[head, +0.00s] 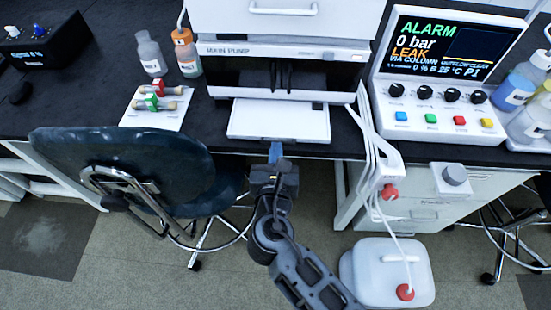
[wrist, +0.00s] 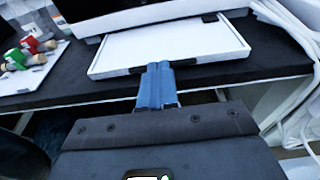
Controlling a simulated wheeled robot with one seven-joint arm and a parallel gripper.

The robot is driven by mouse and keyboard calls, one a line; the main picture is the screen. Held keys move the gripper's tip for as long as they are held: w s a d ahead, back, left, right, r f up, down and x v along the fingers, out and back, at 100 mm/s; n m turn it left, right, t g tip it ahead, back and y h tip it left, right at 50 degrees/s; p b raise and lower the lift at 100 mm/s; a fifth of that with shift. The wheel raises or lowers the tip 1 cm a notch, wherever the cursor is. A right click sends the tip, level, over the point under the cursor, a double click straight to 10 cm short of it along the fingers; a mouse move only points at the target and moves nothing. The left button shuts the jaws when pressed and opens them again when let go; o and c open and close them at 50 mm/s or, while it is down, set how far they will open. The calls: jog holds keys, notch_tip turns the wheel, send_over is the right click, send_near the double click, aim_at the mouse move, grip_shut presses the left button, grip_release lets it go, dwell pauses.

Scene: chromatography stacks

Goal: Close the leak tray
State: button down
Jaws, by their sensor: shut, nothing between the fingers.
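The leak tray (head: 279,121) is a flat white tray sticking out from under the main pump unit (head: 280,50) in the head view. In the wrist view the tray (wrist: 205,50) lies straight ahead, with its front edge facing me. My gripper (head: 275,150) is shut and empty, at the front of the tray near the bench edge. Its blue fingertips (wrist: 157,72) appear at or just before the middle of the tray's front edge; I cannot tell whether they touch it.
A control panel (head: 445,70) shows a leak alarm at right. White tubes (head: 370,135) hang beside the tray's right side. A board with red and green fittings (head: 158,106) and bottles (head: 151,55) stand left. A dark chair (head: 125,170) is left of my arm; a white canister (head: 385,272) stands on the floor.

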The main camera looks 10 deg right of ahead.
aim_at(280, 119)
jog(key=shift+w, duration=0.1)
jog(key=x, duration=0.4)
jog(key=r+x, duration=0.1)
jog(key=x, duration=0.3)
jog(key=r+x, duration=0.1)
jog(key=x, duration=0.2)
jog(key=shift+w+d, duration=0.25)
jog(key=shift+w, duration=0.35)
jog(key=shift+w+r, duration=0.1)
jog(key=shift+w, duration=0.2)
jog(key=shift+w+d+r, duration=0.1)
jog(key=shift+r, duration=0.1)
